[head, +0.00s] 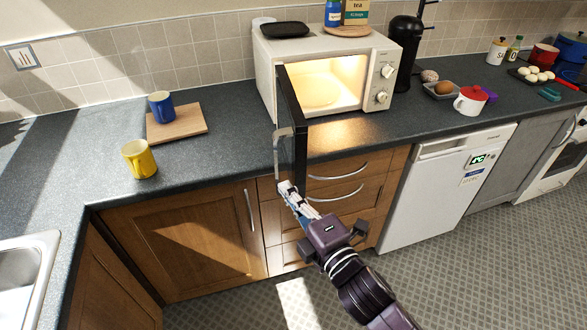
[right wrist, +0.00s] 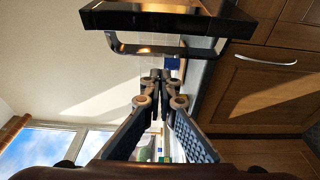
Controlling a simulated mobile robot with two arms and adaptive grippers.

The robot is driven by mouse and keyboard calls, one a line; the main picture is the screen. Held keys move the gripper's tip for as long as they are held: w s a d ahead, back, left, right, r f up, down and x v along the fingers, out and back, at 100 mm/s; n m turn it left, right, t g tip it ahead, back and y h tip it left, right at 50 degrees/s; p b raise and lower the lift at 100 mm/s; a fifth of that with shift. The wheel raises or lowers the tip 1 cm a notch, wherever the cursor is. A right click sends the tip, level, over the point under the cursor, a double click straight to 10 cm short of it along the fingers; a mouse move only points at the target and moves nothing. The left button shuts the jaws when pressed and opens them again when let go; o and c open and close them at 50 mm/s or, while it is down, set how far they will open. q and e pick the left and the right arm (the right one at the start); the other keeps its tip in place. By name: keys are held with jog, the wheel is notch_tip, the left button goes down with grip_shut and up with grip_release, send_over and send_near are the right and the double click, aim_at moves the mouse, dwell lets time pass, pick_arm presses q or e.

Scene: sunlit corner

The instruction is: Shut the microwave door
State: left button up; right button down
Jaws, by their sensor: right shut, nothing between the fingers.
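The white microwave (head: 385,62) stands on the counter with its lit cavity open. Its dark door (head: 299,125) is swung wide out toward me and shows almost edge-on. The door's handle (head: 277,155) is on the door's left side. My right gripper (head: 285,187) is shut and empty at the lower end of the handle. In the right wrist view, the shut fingertips (right wrist: 160,76) are just beside the handle (right wrist: 118,44), with the door (right wrist: 155,18) beyond it. I cannot tell whether they touch. My left gripper is not in view.
A blue mug (head: 161,106) stands on a wooden board (head: 185,122), left of the door, with a yellow mug (head: 140,160) nearer. A dark tray (head: 284,30) and containers sit on the microwave. A black appliance (head: 404,45) stands close right. Drawers (head: 340,190) lie below the door.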

aim_at(295, 174)
jog(key=p+x, duration=0.1)
jog(key=x, duration=0.5)
jog(key=d+p, duration=0.2)
jog(key=d, duration=0.2)
jog(key=shift+w, duration=0.2)
jog(key=shift+d, duration=0.2)
